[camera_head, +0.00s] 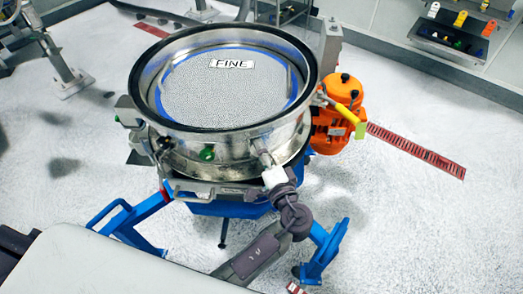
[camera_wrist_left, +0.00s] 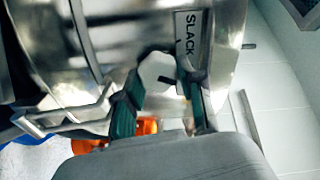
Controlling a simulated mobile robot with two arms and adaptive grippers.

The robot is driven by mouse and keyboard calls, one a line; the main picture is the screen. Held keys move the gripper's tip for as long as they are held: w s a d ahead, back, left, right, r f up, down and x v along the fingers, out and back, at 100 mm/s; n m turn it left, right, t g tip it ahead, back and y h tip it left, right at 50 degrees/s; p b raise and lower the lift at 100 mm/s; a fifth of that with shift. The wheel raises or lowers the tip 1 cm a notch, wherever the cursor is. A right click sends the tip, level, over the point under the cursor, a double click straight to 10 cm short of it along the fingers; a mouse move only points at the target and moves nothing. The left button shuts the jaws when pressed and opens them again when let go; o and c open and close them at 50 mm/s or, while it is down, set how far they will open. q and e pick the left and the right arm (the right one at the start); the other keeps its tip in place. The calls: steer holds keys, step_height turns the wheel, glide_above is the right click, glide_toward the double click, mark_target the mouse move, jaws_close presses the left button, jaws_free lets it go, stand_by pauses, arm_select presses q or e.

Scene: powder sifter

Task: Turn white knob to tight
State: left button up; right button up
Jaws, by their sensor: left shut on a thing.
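The steel sifter (camera_head: 182,145) stands with a round mesh top marked FINE. The white knob (camera_head: 274,176) sticks out from its front side. My left gripper (camera_head: 281,188) reaches up from below and is shut on the white knob. In the left wrist view the white knob (camera_wrist_left: 156,70) sits between the two dark green fingers of my left gripper (camera_wrist_left: 160,86). A label reading SLACK (camera_wrist_left: 187,35) is on the steel just above the right finger, which covers its lower end. My right gripper is not in view.
An orange motor (camera_head: 337,128) and a yellow handle (camera_head: 346,114) are close on the sifter's right. Blue legs (camera_head: 322,252) stand below. A green knob (camera_head: 207,153) is left of the white one. The floor at right is mostly open.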

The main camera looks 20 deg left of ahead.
arm_select(q)
steer(key=shift+m, duration=1.2)
steer(key=o, duration=1.2)
steer(key=shift+c, duration=0.2)
steer(key=v, duration=0.7)
steer(key=shift+d, duration=0.15)
steer(key=shift+s+f, duration=0.1)
steer(key=shift+s, duration=0.05)
